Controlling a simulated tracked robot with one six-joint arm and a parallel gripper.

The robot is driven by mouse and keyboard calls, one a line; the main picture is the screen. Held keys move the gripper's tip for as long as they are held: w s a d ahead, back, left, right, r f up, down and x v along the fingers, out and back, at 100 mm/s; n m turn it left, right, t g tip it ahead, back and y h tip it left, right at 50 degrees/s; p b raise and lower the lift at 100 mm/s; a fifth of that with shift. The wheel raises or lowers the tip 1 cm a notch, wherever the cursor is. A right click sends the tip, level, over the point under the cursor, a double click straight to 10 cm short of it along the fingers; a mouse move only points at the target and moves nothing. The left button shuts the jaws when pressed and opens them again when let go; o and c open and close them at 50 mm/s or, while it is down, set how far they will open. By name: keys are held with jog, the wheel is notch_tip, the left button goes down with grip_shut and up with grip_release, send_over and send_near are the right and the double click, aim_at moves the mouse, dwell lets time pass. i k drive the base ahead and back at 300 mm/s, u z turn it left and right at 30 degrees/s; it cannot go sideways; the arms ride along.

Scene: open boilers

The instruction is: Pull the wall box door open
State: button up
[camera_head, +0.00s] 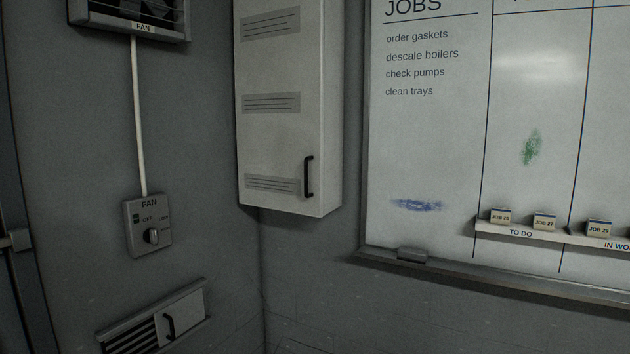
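The wall box (330,120) is a tall pale grey cabinet mounted in the corner, left of the whiteboard. Its door (280,135) has three slatted vent panels and appears shut. A black vertical bar handle (309,177) is at the door's lower right. The top of the box is cut off by the picture's upper edge. My gripper is not in view.
A whiteboard (430,150) with a ledge of job blocks (545,221) is at the right. A fan switch box (148,225) and a low vent with a small black handle (168,325) are on the left wall. The space below the wall box looks clear.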

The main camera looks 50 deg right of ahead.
aim_at(278, 45)
jog(key=u, duration=0.05)
jog(key=i, duration=1)
jog(key=z, duration=0.05)
